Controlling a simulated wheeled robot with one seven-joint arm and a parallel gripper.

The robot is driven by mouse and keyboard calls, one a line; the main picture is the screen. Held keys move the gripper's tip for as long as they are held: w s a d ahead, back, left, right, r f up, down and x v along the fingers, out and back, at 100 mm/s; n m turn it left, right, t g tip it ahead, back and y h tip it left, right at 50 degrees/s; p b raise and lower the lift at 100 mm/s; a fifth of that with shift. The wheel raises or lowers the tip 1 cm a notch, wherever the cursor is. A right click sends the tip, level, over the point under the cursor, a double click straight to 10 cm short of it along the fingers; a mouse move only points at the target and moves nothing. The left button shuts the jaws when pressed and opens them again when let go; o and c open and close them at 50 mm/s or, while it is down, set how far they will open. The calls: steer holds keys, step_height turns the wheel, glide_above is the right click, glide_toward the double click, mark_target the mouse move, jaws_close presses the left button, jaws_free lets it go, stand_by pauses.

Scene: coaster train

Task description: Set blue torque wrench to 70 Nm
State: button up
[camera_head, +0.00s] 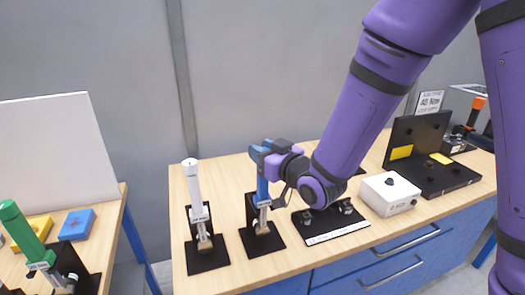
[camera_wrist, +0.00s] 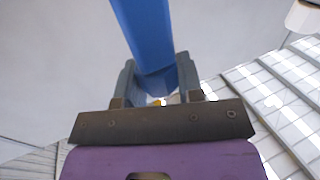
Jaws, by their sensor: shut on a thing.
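The blue torque wrench (camera_head: 262,183) stands upright in a black stand (camera_head: 258,243) on the wooden bench. My gripper (camera_head: 268,152) is at the upper part of its blue handle, reaching in from the right, and is shut on it. In the wrist view the blue handle (camera_wrist: 148,40) runs between the two dark fingers of my gripper (camera_wrist: 156,82). The wrench's scale is too small to read, and part of the handle is hidden by the gripper.
A white wrench (camera_head: 194,190) stands just left of the blue one. A green wrench (camera_head: 25,233) is on another table at the left. A black plate with sockets (camera_head: 330,222), a white box (camera_head: 389,193) and a "40 Nm" sign (camera_head: 430,102) are to the right.

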steer(key=m+t+h, duration=0.1)
steer(key=m+h, duration=0.1)
steer(key=m+t+h, duration=0.1)
steer(key=m+h, duration=0.1)
steer(key=h, duration=0.1)
steer(key=shift+a+t+h, duration=0.1)
steer(key=shift+t+h, duration=0.2)
steer(key=shift+t, duration=0.1)
steer(key=shift+m+t+h, duration=0.3)
steer(key=shift+m+h, duration=1.6)
steer(key=shift+h, duration=1.4)
steer(key=o, duration=0.9)
steer(key=s, duration=1)
steer(key=shift+s+a, duration=0.35)
steer(key=shift+s, duration=0.05)
